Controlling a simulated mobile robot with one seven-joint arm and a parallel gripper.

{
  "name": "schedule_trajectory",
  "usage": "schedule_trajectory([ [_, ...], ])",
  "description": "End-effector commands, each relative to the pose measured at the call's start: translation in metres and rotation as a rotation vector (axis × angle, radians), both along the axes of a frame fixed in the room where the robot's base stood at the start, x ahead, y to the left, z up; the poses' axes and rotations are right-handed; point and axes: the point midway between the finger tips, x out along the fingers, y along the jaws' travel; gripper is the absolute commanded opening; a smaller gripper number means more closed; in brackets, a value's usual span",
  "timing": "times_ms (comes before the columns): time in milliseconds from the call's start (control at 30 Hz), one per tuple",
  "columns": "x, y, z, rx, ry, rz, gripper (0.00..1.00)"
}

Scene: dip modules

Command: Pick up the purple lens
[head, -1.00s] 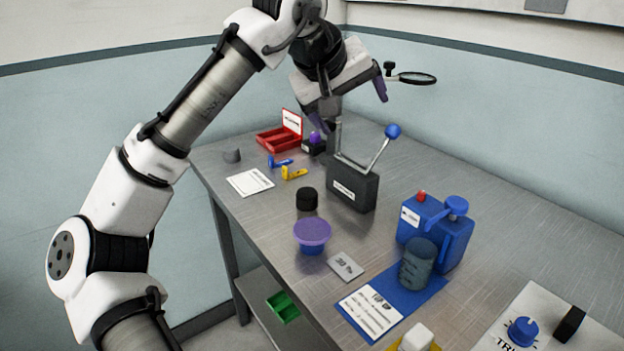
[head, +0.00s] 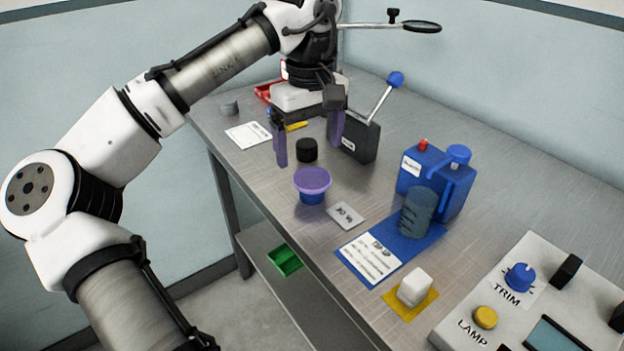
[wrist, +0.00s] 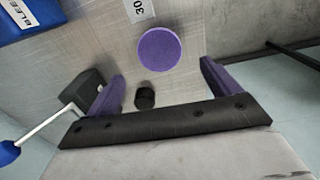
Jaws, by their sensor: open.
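The purple lens (head: 312,180) is a round purple disc lying on top of a blue cup (head: 312,196) near the table's left edge. In the wrist view the purple lens (wrist: 159,48) shows as a full disc beyond the fingertips, a little left of midway between them. My gripper (head: 309,155) is open and empty, its purple fingers pointing down, above and behind the lens in the head view. A black round cap (head: 307,150) shows between the fingers; it also shows in the wrist view (wrist: 145,97). Neither finger touches the lens.
A black box with a blue-knobbed lever (head: 360,140) stands right of my gripper. A blue device (head: 437,185) with a dark ribbed cylinder (head: 418,212) stands further right. A small grey label card (head: 346,215) lies beside the cup. The table's left edge is close to the cup.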

Motion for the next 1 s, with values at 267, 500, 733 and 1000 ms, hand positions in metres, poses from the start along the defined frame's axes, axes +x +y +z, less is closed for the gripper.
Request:
schedule_trajectory([
  [267, -0.006, -0.002, -0.037, 0.002, 0.001, 0.000, 0.89],
  [500, -0.005, -0.003, -0.052, -0.002, -0.001, -0.001, 0.89],
  [733, -0.005, -0.003, -0.051, -0.002, -0.001, 0.000, 0.78],
  [1000, -0.005, -0.003, -0.051, -0.001, -0.002, 0.000, 0.43],
])
